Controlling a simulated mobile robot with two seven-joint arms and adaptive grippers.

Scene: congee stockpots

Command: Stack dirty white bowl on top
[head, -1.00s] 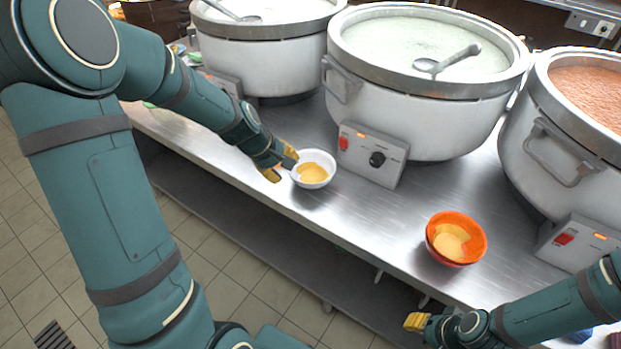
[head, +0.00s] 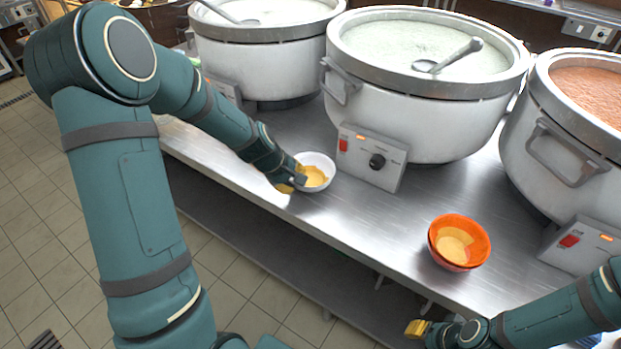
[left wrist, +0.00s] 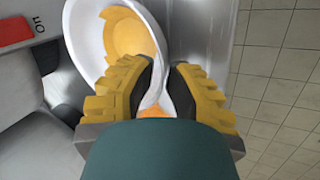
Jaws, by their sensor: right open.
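The white bowl (head: 326,164) has yellow residue inside and sits near the table's front edge. My left gripper (head: 293,182) is at its near-left rim. In the left wrist view the bowl (left wrist: 86,42) looks tilted and its wall passes between the fingers of my left gripper (left wrist: 164,78), one finger inside and one outside. Whether they press on it I cannot tell. An orange bowl (head: 472,229) with yellowish residue stands to the right, nested on a reddish bowl (head: 458,268). My right gripper (head: 415,328) is open and empty, below the table's front edge in the picture.
Large stockpots stand behind: one at the back left (head: 265,65), one in the middle (head: 430,115) with a ladle (head: 447,57), and one at the right (head: 565,165). Control boxes jut forward. The steel table (head: 375,220) is clear between the bowls.

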